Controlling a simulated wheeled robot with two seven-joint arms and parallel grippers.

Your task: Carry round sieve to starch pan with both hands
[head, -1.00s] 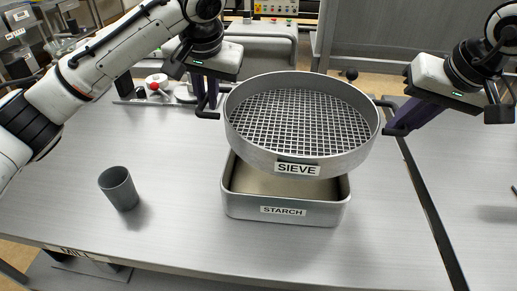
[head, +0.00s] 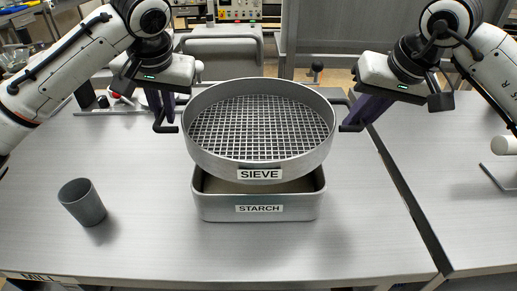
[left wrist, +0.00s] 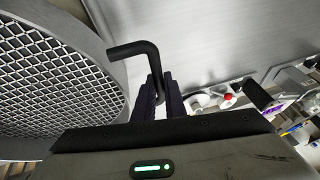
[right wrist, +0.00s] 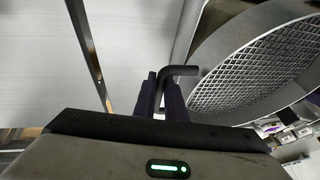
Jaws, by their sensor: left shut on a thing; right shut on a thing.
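The round grey sieve (head: 260,125) with a mesh floor hangs level above the starch pan (head: 258,208), a grey rectangular pan labelled STARCH. The sieve hides most of the pan's opening. My left gripper (head: 166,112) is shut on the sieve's black left handle; the handle also shows between the fingers in the left wrist view (left wrist: 140,48). My right gripper (head: 362,112) is shut on the black right handle, which shows in the right wrist view (right wrist: 180,71). The sieve looks apart from the pan, but the exact gap cannot be told.
A dark grey cup (head: 83,203) stands on the metal table (head: 150,250) at the left. A dark seam (head: 400,190) runs down the table at the right. Small items lie at the back left. The table's front is clear.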

